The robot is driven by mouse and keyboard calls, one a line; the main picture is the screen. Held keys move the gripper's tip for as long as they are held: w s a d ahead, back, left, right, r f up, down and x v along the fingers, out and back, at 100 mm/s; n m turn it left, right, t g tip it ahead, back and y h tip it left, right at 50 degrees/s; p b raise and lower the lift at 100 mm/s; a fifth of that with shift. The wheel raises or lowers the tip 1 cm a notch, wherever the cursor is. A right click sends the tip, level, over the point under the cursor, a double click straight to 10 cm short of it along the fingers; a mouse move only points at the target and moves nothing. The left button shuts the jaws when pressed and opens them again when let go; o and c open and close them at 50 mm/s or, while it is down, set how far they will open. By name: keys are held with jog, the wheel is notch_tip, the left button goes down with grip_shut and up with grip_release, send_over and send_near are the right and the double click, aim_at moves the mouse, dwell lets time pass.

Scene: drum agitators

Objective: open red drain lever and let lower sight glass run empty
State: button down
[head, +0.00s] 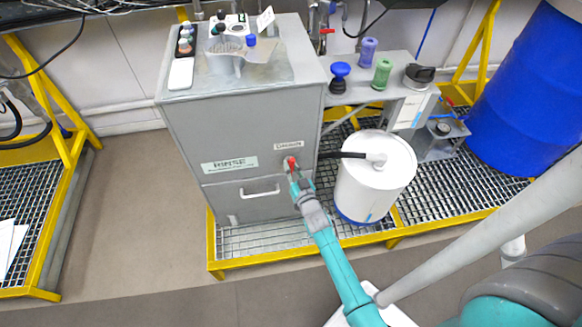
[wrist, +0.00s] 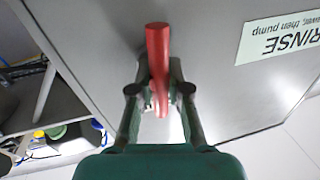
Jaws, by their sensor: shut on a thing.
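The red drain lever (head: 291,162) is on the front of the grey cabinet (head: 245,120), just below a small label at its right side. In the wrist view the lever (wrist: 158,42) is a red bar that runs up and down the picture between my fingers. My gripper (head: 294,178) is shut on the lever; the wrist view shows the gripper (wrist: 160,88) with one finger on each side of it. My fingers cover part of the lever. I cannot clearly make out a lower sight glass or its level in either view.
A white drum (head: 375,190) with a black hose at its top stands right of the lever, close to my arm. A blue barrel (head: 530,85) is at the far right. Yellow-edged grating (head: 265,240) lies under the cabinet. The floor (head: 135,210) at left is clear.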

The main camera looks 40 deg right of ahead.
jog(key=m, duration=0.4)
jog(key=shift+t+h, duration=0.3)
jog(key=m, duration=0.4)
jog(key=shift+d+m+h, duration=0.1)
jog(key=shift+m+h, duration=0.2)
jog(key=shift+h, duration=0.1)
jog(key=m+h, duration=0.1)
jog(key=m, duration=0.4)
jog(key=shift+f, duration=0.15)
jog(key=shift+s+m+h, duration=0.1)
jog(key=shift+m+h, duration=0.7)
jog(key=shift+m, duration=1.7)
jog(key=c, duration=1.1)
grip_release()
